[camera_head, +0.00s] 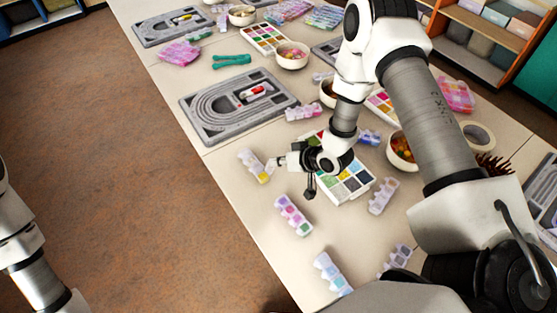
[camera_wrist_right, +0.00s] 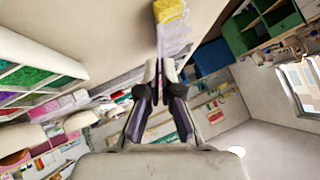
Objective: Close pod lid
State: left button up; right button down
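A small translucent pod strip (camera_head: 253,165) with yellow contents lies near the table's left edge in the head view. It also shows at the top of the right wrist view (camera_wrist_right: 172,14), with a pale, clear part reaching toward my fingertips. My right gripper (camera_head: 276,163) is at the strip's right side, its fingertips very near or touching it; I cannot tell which. In the wrist view its fingers (camera_wrist_right: 160,72) are close together, with nothing clearly held between them. The lid's exact angle is too small to tell. My left arm shows at the lower left, its gripper outside the picture.
A palette of coloured squares (camera_head: 352,184) lies under and beside my right wrist. Other pod strips (camera_head: 293,215) (camera_head: 332,272) (camera_head: 383,195) lie nearby. A grey bead board (camera_head: 205,122) is farther back. A bead bowl (camera_head: 402,150) stands to the right.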

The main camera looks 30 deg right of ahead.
jog(key=shift+a, duration=0.1)
jog(key=shift+s+a+r+n+h, duration=0.1)
jog(key=shift+a+n+h, duration=0.3)
jog(key=shift+h, duration=0.25)
jog(key=shift+s+a+r+n+h, duration=0.1)
jog(key=shift+a+n+h, duration=0.25)
jog(key=shift+h, duration=0.3)
jog(key=shift+s+a+n+t+h+b, duration=0.15)
jog(key=shift+a+n+t+h+b, duration=0.15)
jog(key=shift+a+n+h+b, duration=0.75)
jog(key=shift+d+m+h+p, duration=0.2)
jog(key=shift+m+h+p, duration=0.2)
jog(key=shift+p, duration=0.1)
jog(key=c, duration=1.4)
grip_release()
jog(key=shift+o, duration=0.2)
jog(key=v, duration=0.7)
jog(key=shift+r, duration=0.15)
